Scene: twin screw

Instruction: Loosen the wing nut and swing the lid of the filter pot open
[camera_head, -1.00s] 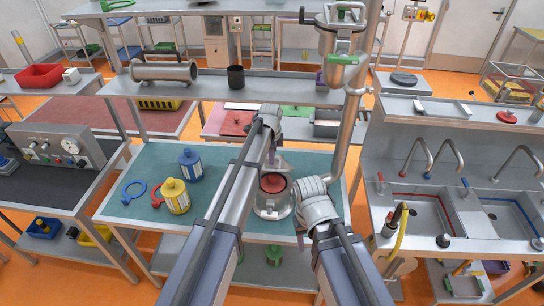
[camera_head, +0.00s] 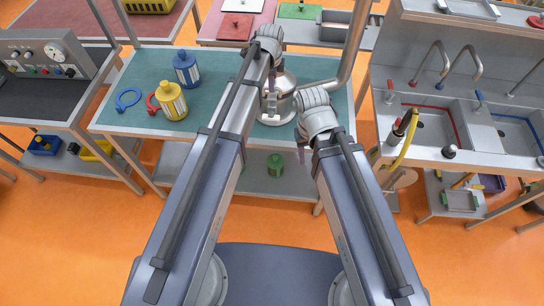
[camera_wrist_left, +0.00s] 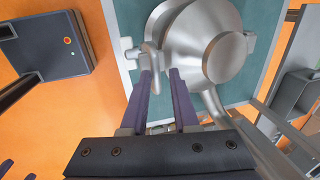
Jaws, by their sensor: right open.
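The steel filter pot (camera_head: 284,104) stands on the teal bench top, partly behind my left wrist. In the left wrist view its domed grey lid (camera_wrist_left: 195,35) is down on the body. A small steel fastener, apparently the wing nut (camera_wrist_left: 147,56), sits at the lid's left edge. My left gripper (camera_wrist_left: 160,74) has its purple fingers apart, tips close by this fastener; whether they touch it is unclear. In the head view the left gripper (camera_head: 272,80) is mostly hidden by its wrist. My right gripper (camera_head: 303,150) is open at the bench's front edge, mostly hidden.
A steel pipe rises behind the pot. A sink unit (camera_head: 425,130) stands to the right. A green canister (camera_head: 275,165) is underneath.

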